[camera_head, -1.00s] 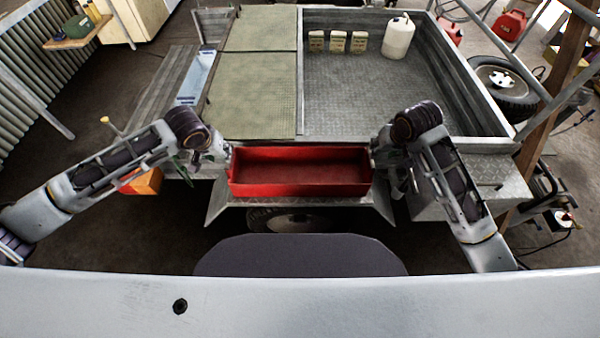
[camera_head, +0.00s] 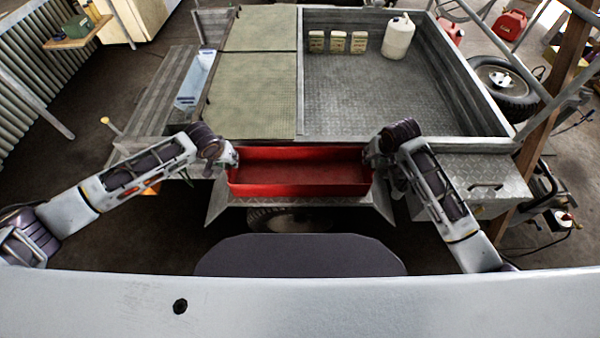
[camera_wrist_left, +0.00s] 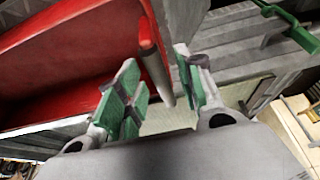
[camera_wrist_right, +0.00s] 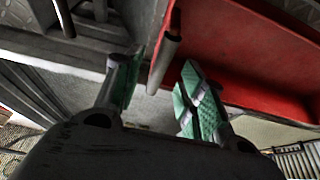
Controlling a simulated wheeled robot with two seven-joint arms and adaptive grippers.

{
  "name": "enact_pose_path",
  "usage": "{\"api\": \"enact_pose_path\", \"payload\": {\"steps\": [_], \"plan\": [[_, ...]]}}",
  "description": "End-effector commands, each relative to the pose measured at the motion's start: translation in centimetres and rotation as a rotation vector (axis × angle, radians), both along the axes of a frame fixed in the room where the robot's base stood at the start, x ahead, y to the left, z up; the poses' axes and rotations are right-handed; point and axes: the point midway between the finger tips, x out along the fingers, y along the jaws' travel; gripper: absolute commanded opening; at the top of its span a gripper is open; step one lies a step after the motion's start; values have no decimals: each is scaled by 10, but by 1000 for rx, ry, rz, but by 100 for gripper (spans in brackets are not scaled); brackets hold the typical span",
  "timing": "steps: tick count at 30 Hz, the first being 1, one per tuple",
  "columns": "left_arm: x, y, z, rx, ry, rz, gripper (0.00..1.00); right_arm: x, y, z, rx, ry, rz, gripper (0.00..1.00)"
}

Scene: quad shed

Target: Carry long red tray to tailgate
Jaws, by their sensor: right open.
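The long red tray (camera_head: 300,190) is an open box lying crosswise at the near edge of the vehicle's flat deck, above a sloping tread-plate panel (camera_head: 300,202). My left gripper (camera_head: 232,157) is at its left end. In the left wrist view my left gripper (camera_wrist_left: 160,88) is open, its green-padded fingers apart on both sides of the tray's grey bar handle (camera_wrist_left: 155,68). My right gripper (camera_head: 372,160) is at the right end. In the right wrist view my right gripper (camera_wrist_right: 160,92) is open, with the other bar handle (camera_wrist_right: 164,62) between its fingers. Whether the pads touch the handles is unclear.
Behind the tray are a green deck panel (camera_head: 252,92) and a walled cargo bed (camera_head: 385,100) holding a white jug (camera_head: 398,38) and three beige containers (camera_head: 338,42). A spare wheel (camera_head: 503,80) stands at the right. A wooden post (camera_head: 545,110) rises at the right.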

Motion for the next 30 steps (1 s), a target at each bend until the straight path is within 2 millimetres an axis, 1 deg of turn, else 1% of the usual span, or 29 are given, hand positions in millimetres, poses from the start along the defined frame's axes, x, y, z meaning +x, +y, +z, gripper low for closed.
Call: {"api": "enact_pose_path", "payload": {"steps": [9, 15, 20, 28, 29, 30], "plan": [[12, 0, -28, 0, 0, 1, 37, 12, 0, -29, 0, 1, 0, 40], [17, 0, -40, 0, 0, 0, 37, 17, 0, -40, 0, 0, 0, 40], [18, 0, -43, 1, 0, -1, 37, 18, 0, -44, 0, -1, 1, 40], [18, 0, -44, 0, 0, 0, 37, 18, 0, -44, 0, -1, 0, 40], [18, 0, -44, 0, 0, 0, 34, 18, 0, -44, 0, -1, 0, 38], [18, 0, -44, 0, 0, 0, 29, 18, 0, -44, 0, -1, 0, 33]]}}
